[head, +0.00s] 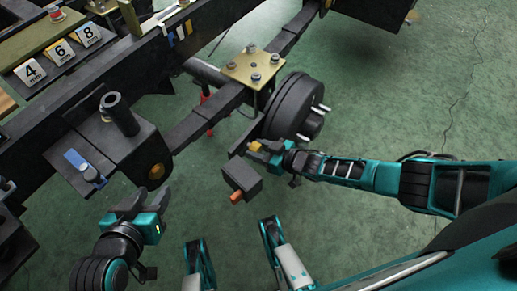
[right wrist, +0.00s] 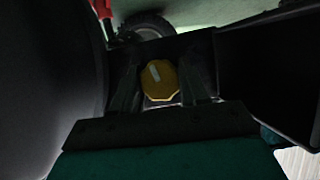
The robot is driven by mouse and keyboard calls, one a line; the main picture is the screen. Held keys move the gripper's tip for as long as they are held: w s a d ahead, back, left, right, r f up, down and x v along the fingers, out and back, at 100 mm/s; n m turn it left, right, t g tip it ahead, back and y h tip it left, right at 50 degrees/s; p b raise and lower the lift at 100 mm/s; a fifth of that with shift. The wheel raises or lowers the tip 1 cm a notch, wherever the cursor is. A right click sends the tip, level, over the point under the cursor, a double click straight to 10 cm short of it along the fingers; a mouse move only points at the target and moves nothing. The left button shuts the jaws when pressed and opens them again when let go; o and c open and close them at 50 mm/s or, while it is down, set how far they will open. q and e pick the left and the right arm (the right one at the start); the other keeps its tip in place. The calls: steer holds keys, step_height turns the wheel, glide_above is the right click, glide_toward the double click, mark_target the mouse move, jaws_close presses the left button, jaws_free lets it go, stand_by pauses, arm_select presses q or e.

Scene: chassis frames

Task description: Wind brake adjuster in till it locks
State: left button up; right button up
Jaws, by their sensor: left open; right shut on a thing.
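The brake adjuster appears to be a yellow, many-sided knob with a pale mark on its face (right wrist: 160,80). In the right wrist view it sits between the fingers of my right gripper (right wrist: 158,95). In the head view my right gripper (head: 266,151) is shut on this yellow piece (head: 255,146), just below the black brake drum (head: 292,108) with its studs. The knob's far side and its mounting are hidden. My left gripper (head: 147,204) is open and empty, low on the left, apart from the chassis.
A dark block with an orange end (head: 242,180) is just below my right gripper. The black chassis rail (head: 120,75), axle beam (head: 205,115) and brass plate (head: 243,68) lie close by. A blue-handled part (head: 85,166) sits at left. Green floor (head: 420,85) is clear at right.

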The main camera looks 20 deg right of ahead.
arm_select(q)
steer(key=shift+w+r, duration=0.1)
arm_select(e)
steer(key=shift+w+a+r+m+y, duration=0.15)
steer(key=shift+r+m+y, duration=0.1)
steer(key=shift+m+y, duration=0.45)
steer(key=o, duration=1.1)
steer(key=shift+f, duration=0.1)
steer(key=shift+c, duration=0.2)
steer(key=shift+g, duration=0.3)
steer(key=shift+p+v, duration=1.35)
steer(key=shift+v, duration=1.05)
arm_select(q)
steer(key=a+r+p, duration=0.1)
steer(key=r+p, duration=0.1)
steer(key=shift+s+a+r+y+p, duration=0.1)
steer(key=shift+s+a+y+p, duration=0.2)
steer(key=shift+s+a+p, duration=0.1)
arm_select(e)
glide_toward(259, 149)
steer(key=shift+v, duration=1.15)
arm_select(q)
steer(key=shift+d, duration=0.1)
arm_select(e)
steer(key=shift+f, duration=0.15)
